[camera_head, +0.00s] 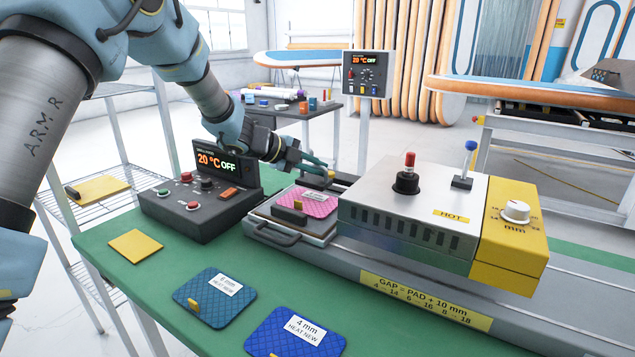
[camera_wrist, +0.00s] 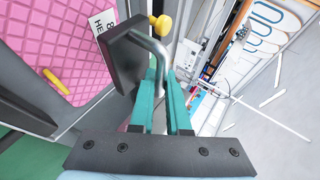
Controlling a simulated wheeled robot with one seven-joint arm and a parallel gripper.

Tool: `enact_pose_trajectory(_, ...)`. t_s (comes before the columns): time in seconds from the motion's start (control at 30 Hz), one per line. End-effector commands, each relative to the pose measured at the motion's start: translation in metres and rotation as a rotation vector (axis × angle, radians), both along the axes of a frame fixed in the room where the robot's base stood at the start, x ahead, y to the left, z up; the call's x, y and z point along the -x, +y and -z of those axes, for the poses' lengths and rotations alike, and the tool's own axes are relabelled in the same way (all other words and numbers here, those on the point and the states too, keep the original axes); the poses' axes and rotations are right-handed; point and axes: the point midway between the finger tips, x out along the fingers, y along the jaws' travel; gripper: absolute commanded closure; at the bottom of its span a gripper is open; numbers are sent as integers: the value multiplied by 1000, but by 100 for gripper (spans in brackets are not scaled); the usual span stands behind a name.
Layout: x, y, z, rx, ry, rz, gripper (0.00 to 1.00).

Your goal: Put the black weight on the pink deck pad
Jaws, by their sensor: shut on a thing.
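The pink deck pad (camera_head: 318,204) lies flat in the shallow tray left of the steel press; it also fills the upper left of the wrist view (camera_wrist: 45,35), with a yellow tab and a white label on it. My gripper (camera_head: 325,166) is over the far edge of the pad. In the wrist view my gripper (camera_wrist: 169,85) is shut on the bent metal handle of the black weight (camera_wrist: 122,62). The weight is a dark slab, tilted in that view, and shows as a dark block (camera_head: 317,181) in the head view. Whether it touches the pad is unclear.
The steel press (camera_head: 410,215) stands close on the right. A control box (camera_head: 200,205) reading 20 °C OFF is on the left. Two blue pads, 4 mm (camera_head: 295,335) and another (camera_head: 214,298), and a yellow pad (camera_head: 135,246) lie on the green table. A dark block (camera_head: 290,214) sits at the pink pad's near-left edge.

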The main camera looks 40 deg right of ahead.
Motion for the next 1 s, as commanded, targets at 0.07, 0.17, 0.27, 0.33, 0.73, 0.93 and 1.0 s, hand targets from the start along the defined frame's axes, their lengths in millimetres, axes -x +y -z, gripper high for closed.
enact_pose_trajectory(0.07,0,0,6,1,1,0,100)
enact_pose_trajectory(0.17,0,0,20,0,3,-1,100)
enact_pose_trajectory(0.27,-1,0,32,1,2,-1,100)
enact_pose_trajectory(0.33,-1,0,36,2,0,-1,100)
enact_pose_trajectory(0.73,0,0,40,0,-1,0,81)
enact_pose_trajectory(0.93,0,0,40,0,-1,-1,59)
enact_pose_trajectory(1.0,0,0,40,-1,-1,-1,55)
